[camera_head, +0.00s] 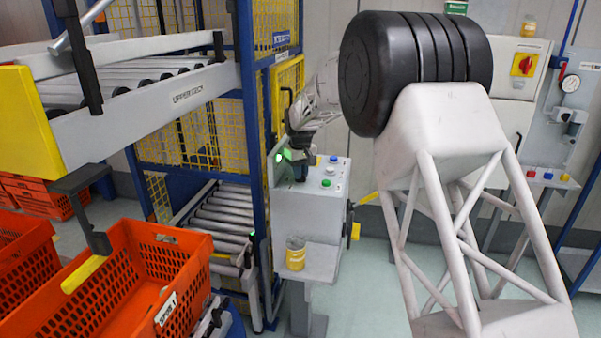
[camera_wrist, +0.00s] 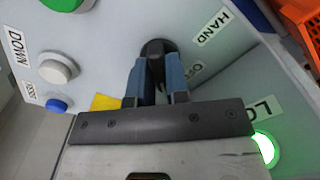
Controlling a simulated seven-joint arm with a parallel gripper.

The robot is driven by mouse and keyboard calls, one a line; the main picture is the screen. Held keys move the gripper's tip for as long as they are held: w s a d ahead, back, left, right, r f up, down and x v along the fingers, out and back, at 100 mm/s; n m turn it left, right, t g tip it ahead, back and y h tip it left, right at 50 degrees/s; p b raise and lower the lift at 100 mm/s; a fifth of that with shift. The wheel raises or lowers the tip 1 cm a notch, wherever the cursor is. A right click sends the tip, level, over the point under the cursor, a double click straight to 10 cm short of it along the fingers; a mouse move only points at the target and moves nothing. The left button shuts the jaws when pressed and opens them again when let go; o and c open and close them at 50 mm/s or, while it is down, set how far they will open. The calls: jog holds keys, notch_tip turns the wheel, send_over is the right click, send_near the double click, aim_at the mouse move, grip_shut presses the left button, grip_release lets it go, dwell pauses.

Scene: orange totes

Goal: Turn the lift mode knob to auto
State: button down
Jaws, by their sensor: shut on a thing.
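The black lift mode knob (camera_wrist: 158,48) stands on the grey control panel (camera_wrist: 110,30) in the wrist view. My gripper (camera_wrist: 157,72) is shut on the knob, one blue-grey finger on each side. A HAND label (camera_wrist: 211,27) lies to the upper right of the knob, and a partly hidden label that seems to read OFF (camera_wrist: 195,68) lies just right of the fingers. No AUTO label can be read. The knob's pointing direction is hard to tell. In the head view my arm reaches down to the control box (camera_head: 308,222); the knob is hidden there.
Near the knob are a white button (camera_wrist: 58,68), a blue button (camera_wrist: 58,105), a green button (camera_wrist: 68,3) and a lit green lamp (camera_wrist: 265,149). A yellow can (camera_head: 296,255) stands on the box's shelf. Orange totes (camera_head: 180,240) and a roller conveyor (camera_head: 215,222) are at left.

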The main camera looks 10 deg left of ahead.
jog(key=c, duration=1.1)
grip_release()
jog(key=shift+r, duration=0.1)
jog(key=shift+r, duration=3.8)
